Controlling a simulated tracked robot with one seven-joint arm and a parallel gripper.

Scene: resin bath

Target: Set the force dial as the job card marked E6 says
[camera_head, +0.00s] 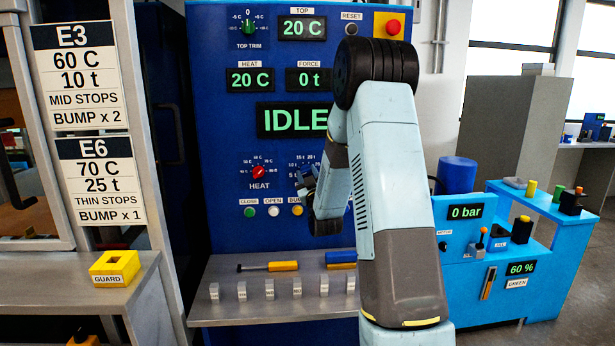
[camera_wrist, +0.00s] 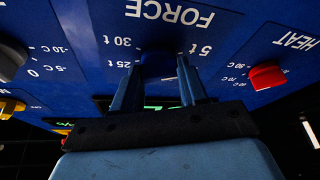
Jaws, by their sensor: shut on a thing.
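The E6 job card (camera_head: 100,181) hangs on the left post and reads 70 C, 25 t, thin stops, bump x 1. The force dial (camera_wrist: 157,64) is a dark blue knob on the blue panel, with tonne marks around it; its label shows upside down in the wrist view. My gripper (camera_wrist: 158,80) is shut on this knob, one finger on each side. In the head view my gripper (camera_head: 308,185) and arm cover the dial. I cannot make out where its pointer stands. The force readout (camera_head: 310,80) shows 0 t.
The red heat knob (camera_head: 259,172) is left of my gripper; it also shows in the wrist view (camera_wrist: 267,75). Close, open and bump buttons (camera_head: 273,211) sit below. The E3 card (camera_head: 82,78) hangs above E6. The state display (camera_head: 292,120) reads IDLE. A shelf (camera_head: 225,285) holds tools and blocks.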

